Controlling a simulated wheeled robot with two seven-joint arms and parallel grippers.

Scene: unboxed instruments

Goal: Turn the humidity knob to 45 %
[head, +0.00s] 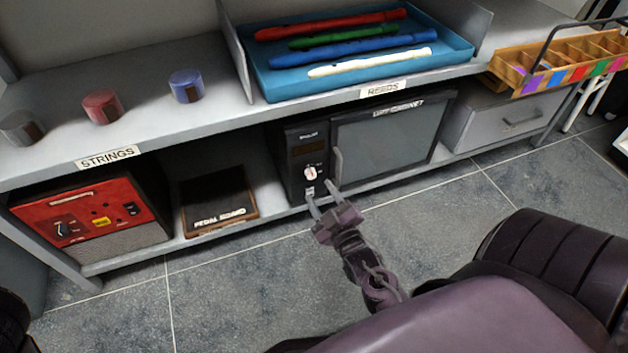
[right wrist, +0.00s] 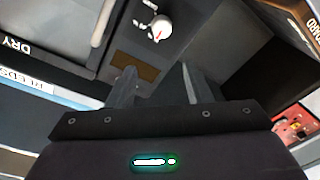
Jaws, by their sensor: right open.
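The humidity knob (head: 311,172) is a white dial with a red pointer on the black front panel of the dry cabinet (head: 376,138), on the lower shelf. It also shows in the right wrist view (right wrist: 160,28). The scale marks around it are too small to read. My right gripper (head: 322,194) is open and empty in front of the panel, just below the knob in the head view. In the right wrist view its two fingers (right wrist: 157,82) stand apart, with the knob beyond them and not between them. My left gripper is not in view.
A vertical door handle (head: 338,166) stands close to the right of the knob. A pedal board (head: 217,199) and a red amplifier (head: 95,217) sit to the left on the lower shelf. The upper shelf edge (head: 232,121) overhangs the cabinet. The floor in front is clear.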

